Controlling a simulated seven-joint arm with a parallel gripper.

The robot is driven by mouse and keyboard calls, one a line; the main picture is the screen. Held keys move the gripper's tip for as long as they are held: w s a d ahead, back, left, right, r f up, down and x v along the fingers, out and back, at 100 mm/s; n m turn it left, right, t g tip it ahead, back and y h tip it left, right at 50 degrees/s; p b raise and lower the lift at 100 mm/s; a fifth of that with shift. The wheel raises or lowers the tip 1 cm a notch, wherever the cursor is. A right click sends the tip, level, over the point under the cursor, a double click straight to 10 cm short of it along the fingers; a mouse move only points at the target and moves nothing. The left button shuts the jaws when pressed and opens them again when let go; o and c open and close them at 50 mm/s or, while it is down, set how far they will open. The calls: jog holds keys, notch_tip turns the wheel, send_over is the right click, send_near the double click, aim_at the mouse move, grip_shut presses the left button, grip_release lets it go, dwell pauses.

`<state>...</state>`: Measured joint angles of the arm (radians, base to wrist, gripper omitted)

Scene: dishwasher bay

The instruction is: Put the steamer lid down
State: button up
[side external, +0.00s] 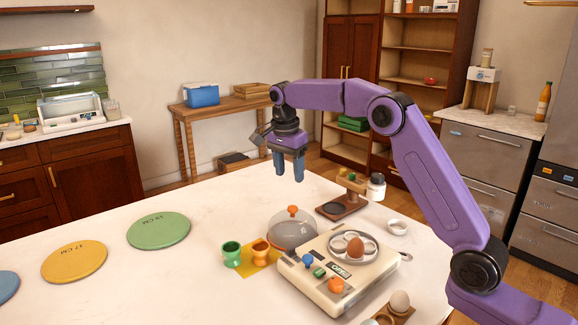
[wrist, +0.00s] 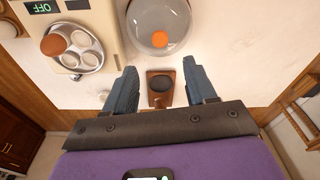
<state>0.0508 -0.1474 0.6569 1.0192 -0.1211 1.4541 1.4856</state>
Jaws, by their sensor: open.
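The steamer lid (side external: 291,232) is a clear dome with an orange knob. It rests on the white counter against the back left of the cream egg steamer (side external: 338,275). In the wrist view the lid (wrist: 143,22) shows from above, beyond my fingertips. My gripper (side external: 289,178) hangs above the counter's far edge, higher than the lid and apart from it. Its blue-grey fingers (wrist: 160,76) are spread with nothing between them. The steamer's round tray (side external: 339,247) is uncovered and holds one brown egg (side external: 355,247).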

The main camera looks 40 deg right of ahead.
jog(key=s+a+n+y, duration=0.1)
jog(key=s+a+n, duration=0.5)
jog(key=s, duration=0.4)
jog(key=s+a+n, duration=0.5)
jog(key=s+n, duration=0.3)
jog(key=s, duration=0.2)
jog(key=s+d+f+n, duration=0.2)
jog(key=s+n, duration=0.2)
jog(key=s, duration=0.4)
jog(key=s+d+f+n, duration=0.2)
jog(key=s+n, duration=0.3)
jog(key=s, duration=0.3)
jog(key=s+d+f+n, duration=0.2)
jog(key=s+n, duration=0.3)
jog(key=s, duration=0.3)
jog(key=shift+d+f+y, duration=0.25)
jog(key=shift+d+y, duration=0.15)
jog(key=shift+d, duration=0.2)
